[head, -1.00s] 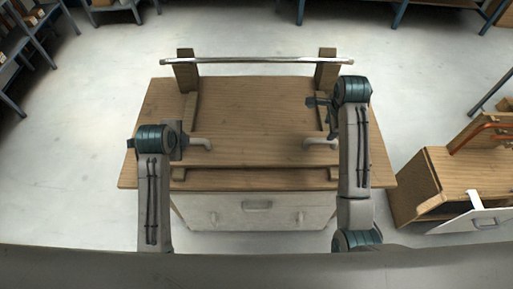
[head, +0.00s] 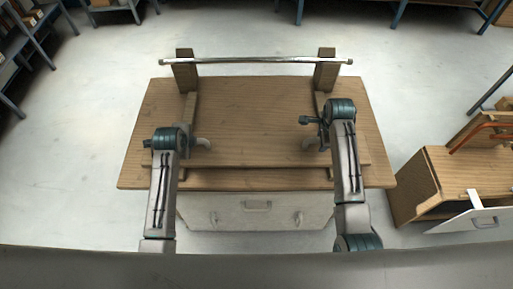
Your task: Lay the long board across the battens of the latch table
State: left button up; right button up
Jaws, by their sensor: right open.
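The long wooden board (head: 256,157) lies left to right over the near part of the latch table (head: 256,96). Its colour blends with the tabletop. It crosses the left batten (head: 190,106) and right batten (head: 320,101); their near ends show in front of it. Whether it rests fully on both I cannot tell. My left gripper (head: 205,146) is over the board's left part; its fingers are seen too edge-on to judge the opening. My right gripper (head: 309,144) is open over the board's right part. I cannot tell whether either touches it.
A metal bar (head: 256,61) spans two wooden posts at the table's far edge. A white drawer front (head: 256,211) is below the near edge. A wooden cabinet (head: 440,180) with a white panel stands close by on the right. The floor at left is clear.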

pick_arm(q)
jog(key=shift+w+f, duration=0.25)
jog(key=shift+f, duration=0.15)
pick_arm(e)
jog(key=shift+f, duration=0.45)
pick_arm(q)
grip_shut()
pick_arm(e)
jog(key=c, duration=0.7)
grip_shut()
pick_arm(q)
jog(key=shift+r, duration=0.1)
pick_arm(e)
jog(key=shift+w+r, duration=0.1)
